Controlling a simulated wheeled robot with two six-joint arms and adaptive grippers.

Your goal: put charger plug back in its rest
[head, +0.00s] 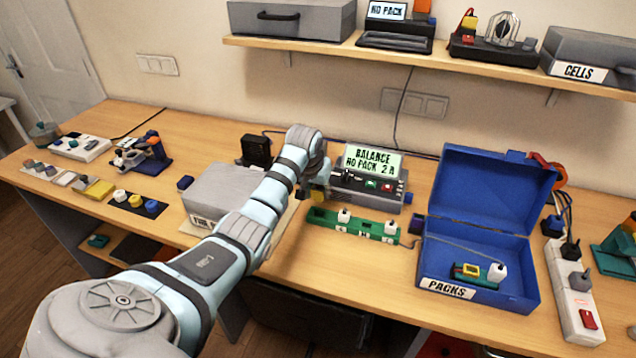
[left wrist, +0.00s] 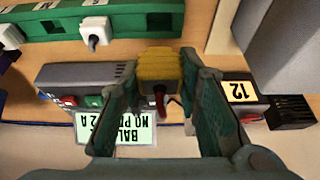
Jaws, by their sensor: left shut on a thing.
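My left gripper (head: 318,193) is in front of the left end of the charger (head: 366,186), whose lit screen reads "BALANCE NO PACK 2 A". In the left wrist view the gripper (left wrist: 158,72) is shut on a ribbed yellow plug (left wrist: 158,62), with red and dark wires at its lower end. I cannot pick out the plug's rest for certain. My right gripper is not in view.
A green strip (head: 366,229) with white plugs lies in front of the charger. A grey box (head: 215,187) stands left, under my arm. The open blue PACKS box (head: 527,249) holds a pack. A power strip (head: 566,290) stands far right. A shelf (head: 430,57) overhangs the back.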

